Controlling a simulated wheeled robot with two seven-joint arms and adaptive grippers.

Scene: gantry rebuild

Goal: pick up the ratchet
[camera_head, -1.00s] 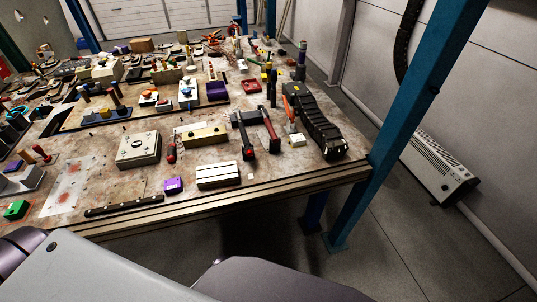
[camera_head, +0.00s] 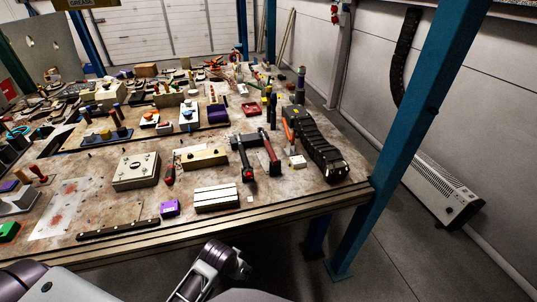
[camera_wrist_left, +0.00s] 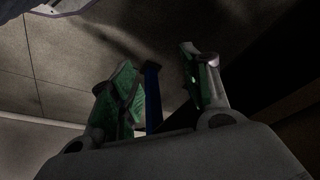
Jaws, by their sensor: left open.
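Two long-handled tools lie on the workbench (camera_head: 110,205) near its right front in the head view. One is a dark tool with a red mark near its lower end (camera_head: 247,168); the other is a red and black tool (camera_head: 270,155). Either could be the ratchet; I cannot tell which. My left gripper (camera_head: 225,262) is low in front of the bench edge, apart from both tools. In the left wrist view its two green-padded fingers (camera_wrist_left: 157,58) stand apart with nothing between them. My right gripper is not in view.
A black ridged strip (camera_head: 318,150) lies right of the tools. A white slotted block (camera_head: 217,197), a purple block (camera_head: 169,209) and a black bar (camera_head: 118,229) lie along the front edge. A blue post (camera_head: 385,165) stands at the bench's right corner.

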